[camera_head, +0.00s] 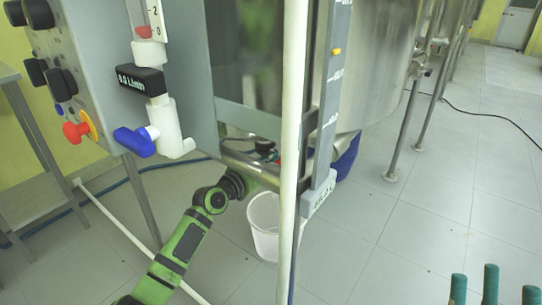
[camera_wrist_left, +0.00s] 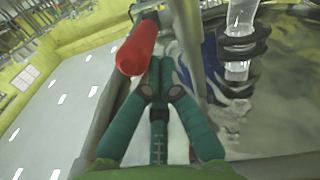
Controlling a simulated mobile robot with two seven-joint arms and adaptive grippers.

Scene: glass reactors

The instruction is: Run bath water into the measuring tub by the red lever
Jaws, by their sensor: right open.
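The red lever (camera_wrist_left: 137,48) is a rounded red handle in the left wrist view. It lies just left of the fingertips of my left gripper (camera_wrist_left: 161,65) and is not between them. The teal fingers converge there; whether they are closed together, or touch the lever, is unclear. My right gripper (camera_head: 490,285) is open, at the bottom right.
A flow meter (camera_head: 142,82) with a blue valve handle (camera_head: 134,142) stands at the left. A red knob (camera_head: 76,132) is on the control panel.

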